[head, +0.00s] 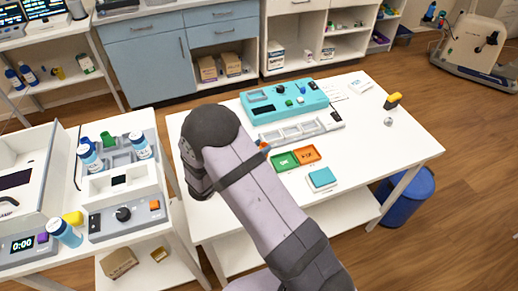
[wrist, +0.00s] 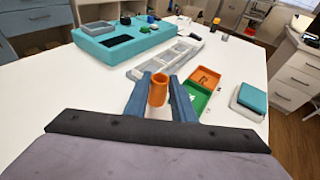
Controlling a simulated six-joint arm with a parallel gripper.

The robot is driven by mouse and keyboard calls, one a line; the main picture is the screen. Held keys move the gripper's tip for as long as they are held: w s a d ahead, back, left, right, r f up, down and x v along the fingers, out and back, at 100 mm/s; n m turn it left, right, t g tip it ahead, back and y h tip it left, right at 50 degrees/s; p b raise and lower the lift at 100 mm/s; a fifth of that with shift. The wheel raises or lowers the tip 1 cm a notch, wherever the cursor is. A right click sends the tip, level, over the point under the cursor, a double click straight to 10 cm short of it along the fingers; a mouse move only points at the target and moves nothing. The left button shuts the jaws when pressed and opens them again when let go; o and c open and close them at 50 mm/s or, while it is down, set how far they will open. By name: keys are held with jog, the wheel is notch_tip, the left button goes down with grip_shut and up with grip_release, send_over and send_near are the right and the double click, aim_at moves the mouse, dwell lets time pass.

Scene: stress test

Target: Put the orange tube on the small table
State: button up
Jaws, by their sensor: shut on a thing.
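The orange tube (wrist: 157,90) is upright between the two blue-grey fingers of my gripper (wrist: 160,97) in the wrist view. The gripper is shut on it. A small orange bit of what looks like the tube (head: 264,146) shows past my arm in the head view; my arm hides the fingers there. The tube is over the white table (head: 400,155); I cannot tell whether its bottom touches the top. Another white table (head: 130,240) stands at the left, crowded with equipment. I cannot tell which one is the small table.
Near the tube are a grey compartment tray (wrist: 165,55), green (head: 285,161) and orange (head: 307,154) trays and a teal-topped block (head: 322,179). A teal device (head: 284,100) stands behind. A yellow-and-black item (head: 393,100) is at the right. The table's front right is clear.

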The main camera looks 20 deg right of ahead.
jog(key=shift+f, duration=0.3)
jog(key=shift+f, duration=0.2)
jog(key=o, duration=1)
jog(key=shift+r, duration=0.1)
